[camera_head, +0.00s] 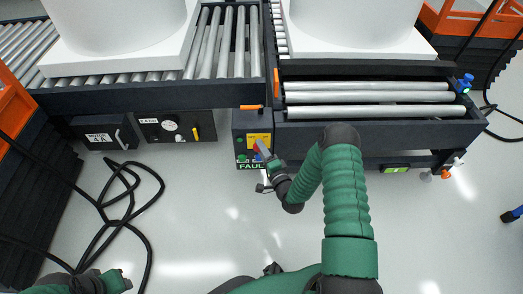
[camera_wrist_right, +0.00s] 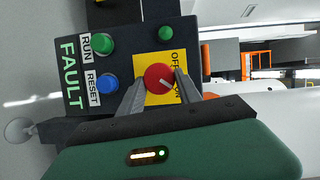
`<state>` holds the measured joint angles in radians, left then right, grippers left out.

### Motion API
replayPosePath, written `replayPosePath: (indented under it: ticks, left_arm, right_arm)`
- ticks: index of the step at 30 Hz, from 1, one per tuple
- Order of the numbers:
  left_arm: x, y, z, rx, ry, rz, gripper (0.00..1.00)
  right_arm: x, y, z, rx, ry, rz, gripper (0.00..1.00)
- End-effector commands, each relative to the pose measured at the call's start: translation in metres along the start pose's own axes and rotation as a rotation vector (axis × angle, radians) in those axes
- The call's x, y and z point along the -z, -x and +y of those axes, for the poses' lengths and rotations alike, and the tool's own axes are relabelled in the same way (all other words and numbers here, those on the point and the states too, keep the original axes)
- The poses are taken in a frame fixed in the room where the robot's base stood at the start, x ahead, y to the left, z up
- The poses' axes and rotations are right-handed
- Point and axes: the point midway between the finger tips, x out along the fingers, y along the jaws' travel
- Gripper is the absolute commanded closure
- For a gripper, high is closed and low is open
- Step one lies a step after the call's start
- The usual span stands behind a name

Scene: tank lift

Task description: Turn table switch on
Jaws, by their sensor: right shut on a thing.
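The table switch is a round red knob (camera_wrist_right: 157,76) with a white pointer line on a yellow plate (camera_wrist_right: 143,93) marked OFF and ON. The plate is on a dark control box (camera_head: 252,124) at the front of the conveyor tables. My right gripper (camera_head: 262,151) is at the box. In the wrist view its two fingers (camera_wrist_right: 159,79) are shut on the knob, one on each side. The fingers hide part of the plate and its lettering. My left arm (camera_head: 112,281) shows only at the lower left edge, and its finger opening cannot be made out.
A green RUN button (camera_wrist_right: 103,44), a blue RESET button (camera_wrist_right: 107,84) and a small green button (camera_wrist_right: 166,33) sit near the knob. The box reads FAULT. Roller conveyors (camera_head: 365,97) carry large white tanks (camera_head: 120,30). A black cable (camera_head: 123,195) lies on the floor at left.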

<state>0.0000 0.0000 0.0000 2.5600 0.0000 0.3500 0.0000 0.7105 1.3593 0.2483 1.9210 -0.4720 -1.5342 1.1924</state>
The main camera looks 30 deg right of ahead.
Motion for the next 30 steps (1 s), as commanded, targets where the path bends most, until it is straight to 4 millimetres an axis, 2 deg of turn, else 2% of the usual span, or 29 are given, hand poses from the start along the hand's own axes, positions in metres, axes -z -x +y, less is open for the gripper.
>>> replayPosePath:
  ticks: [1,9,24,25,30]
  left_arm:
    - [-0.0003,-0.0015,0.0000,0.000,0.000,0.000,0.62]
    - [-0.0007,-0.0030,0.0000,0.000,0.000,0.000,0.62]
    - [-0.0008,-0.0032,0.0000,0.000,0.000,0.000,0.62]
    - [-0.0008,-0.0032,0.0000,0.000,0.000,0.000,0.62]
    - [-0.0007,-0.0031,0.0000,0.000,0.000,0.000,0.62]
  right_arm:
    - [0.0014,0.0016,0.0048,0.000,-0.023,0.004,1.00]
    - [0.0011,0.0016,0.0057,0.032,-0.102,0.003,1.00]
    - [0.0012,0.0021,0.0065,0.036,-0.118,0.004,1.00]
    - [0.0012,0.0021,0.0065,0.036,-0.118,0.004,0.57]
    - [0.0009,0.0016,0.0050,0.040,-0.118,0.003,0.37]
